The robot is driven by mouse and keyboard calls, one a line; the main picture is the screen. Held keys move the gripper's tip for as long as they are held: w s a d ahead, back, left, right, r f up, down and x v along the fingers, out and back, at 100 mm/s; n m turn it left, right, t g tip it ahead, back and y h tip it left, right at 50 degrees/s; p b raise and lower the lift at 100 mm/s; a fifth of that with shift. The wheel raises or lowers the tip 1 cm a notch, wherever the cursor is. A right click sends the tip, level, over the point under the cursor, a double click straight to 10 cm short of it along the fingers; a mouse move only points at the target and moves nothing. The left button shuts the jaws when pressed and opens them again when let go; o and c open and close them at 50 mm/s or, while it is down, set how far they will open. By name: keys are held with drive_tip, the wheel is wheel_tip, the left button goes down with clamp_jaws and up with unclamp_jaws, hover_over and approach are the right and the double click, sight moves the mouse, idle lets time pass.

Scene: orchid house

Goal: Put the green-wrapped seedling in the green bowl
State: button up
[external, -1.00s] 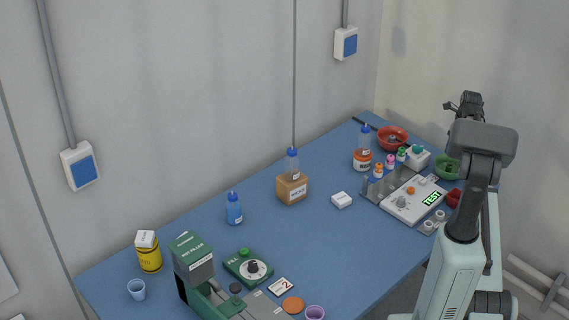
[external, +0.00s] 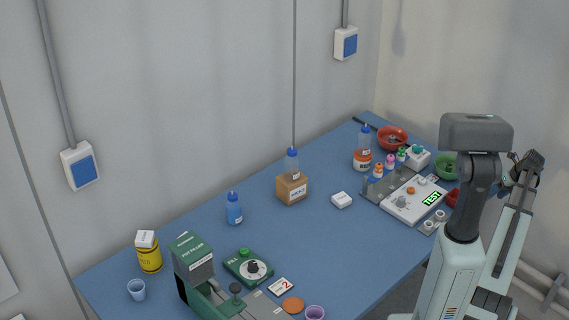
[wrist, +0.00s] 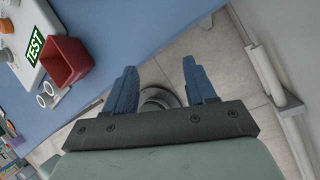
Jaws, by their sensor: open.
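The green bowl (external: 446,168) stands at the table's far right, partly hidden behind my arm; its inside is hard to make out. Several small items with coloured tops stand in a row by the grey rack; the green one (external: 402,155) may be the green-wrapped seedling, but it is too small to be sure. My gripper (external: 528,162) is out past the table's right edge, to the right of the bowl. In the wrist view my gripper (wrist: 159,75) is open, with nothing between its blue fingers and floor below. Neither seedling nor green bowl shows there.
A red square bin (wrist: 67,62) sits at the table edge, beside the white TEST device (external: 412,202). A red bowl (external: 392,137) and a bottle (external: 362,152) stand behind the rack. A wall pipe (wrist: 270,75) runs close right of my gripper. The table's middle is mostly clear.

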drive_tip(key=s+a+f+n+g, duration=0.1)
drive_tip(key=s+f, duration=0.2)
drive_tip(key=f, duration=0.4)
drive_tip(key=s+a+f+n+h, duration=0.1)
drive_tip(key=s+f, duration=0.2)
drive_tip(key=f, duration=0.3)
drive_tip(key=s+f+n+g, duration=0.1)
drive_tip(key=s+f, duration=0.2)
drive_tip(key=f, duration=0.4)
drive_tip(key=s+a+f+n+g, duration=0.2)
drive_tip(key=s+a+f+n, duration=0.45)
drive_tip(key=a+f, duration=0.25)
drive_tip(key=s+a+f+n+g+h, duration=0.1)
drive_tip(key=s+a+f+n, duration=0.3)
drive_tip(key=s+n, duration=0.3)
drive_tip(key=s+a+f+n+g+h, duration=0.1)
drive_tip(key=s+a+f+n+g, duration=0.1)
drive_tip(key=s+a+f+n, duration=0.3)
drive_tip(key=s+a+f+n+g+h, duration=0.1)
drive_tip(key=s+a+f+n, duration=0.3)
drive_tip(key=s+n, duration=0.7)
drive_tip(key=s+f+g, duration=0.1)
drive_tip(key=s, duration=0.1)
drive_tip(key=shift+s+a+h, duration=0.2)
drive_tip(key=shift+s+h, duration=0.1)
drive_tip(key=shift+s, duration=0.1)
drive_tip(key=shift+r, duration=0.1)
